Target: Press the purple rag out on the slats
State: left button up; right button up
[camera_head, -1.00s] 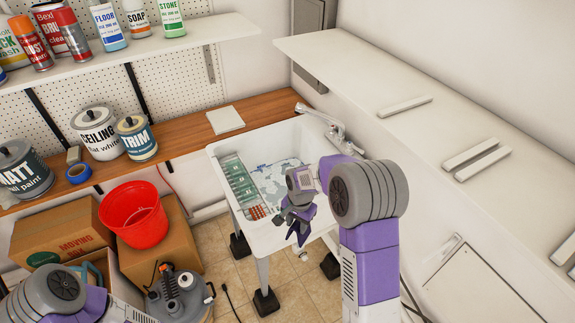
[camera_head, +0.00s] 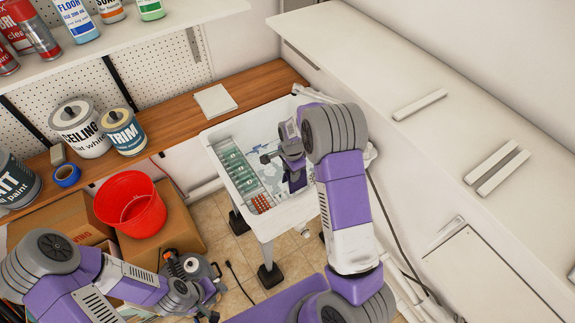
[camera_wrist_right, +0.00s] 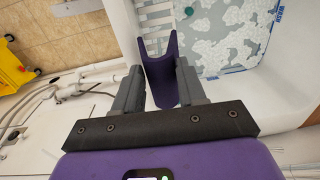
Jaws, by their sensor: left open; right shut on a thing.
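The purple rag (camera_wrist_right: 160,72) hangs between the fingers of my right gripper (camera_wrist_right: 157,92), which is shut on it. In the head view the rag shows as a dark purple piece (camera_head: 297,181) under my right gripper (camera_head: 292,160), over the white sink (camera_head: 268,222). The greenish slats (camera_head: 238,168) lie along the left side of the sink, left of the rag. Part of the slats (camera_wrist_right: 153,14) shows at the top of the right wrist view, beyond the rag. My left gripper (camera_head: 207,292) is open and empty, low at the left, away from the sink.
A red bucket (camera_head: 130,203) stands on a cardboard box left of the sink. A grey vacuum (camera_head: 188,266) is on the floor by my left gripper. A wooden shelf (camera_head: 180,118) with paint cans runs behind. A white counter (camera_head: 400,70) lies right of the sink.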

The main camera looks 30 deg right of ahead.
jog(key=shift+w+f+b, duration=0.2)
jog(key=shift+f+b, duration=0.05)
jog(key=shift+f, duration=0.25)
jog(key=shift+w+f+b, duration=0.15)
jog(key=shift+f+b, duration=0.05)
jog(key=shift+f, duration=0.3)
pick_arm(q)
jog(key=shift+w+f+b, duration=0.15)
jog(key=shift+f+b, duration=0.8)
jog(key=shift+f, duration=0.25)
jog(key=shift+w+f+b, duration=0.1)
jog(key=shift+f+b, duration=0.8)
jog(key=shift+f, duration=0.3)
pick_arm(e)
jog(key=shift+s+f, duration=0.1)
jog(key=shift+f, duration=2.6)
pick_arm(q)
jog(key=shift+f+b, duration=0.4)
jog(key=shift+f, duration=0.05)
pick_arm(e)
jog(key=shift+f, duration=0.5)
pick_arm(q)
jog(key=shift+f+b, duration=0.4)
pick_arm(e)
jog(key=shift+s, duration=0.1)
pick_arm(q)
jog(key=shift+r, duration=0.1)
pick_arm(e)
jog(key=shift+r, duration=0.1)
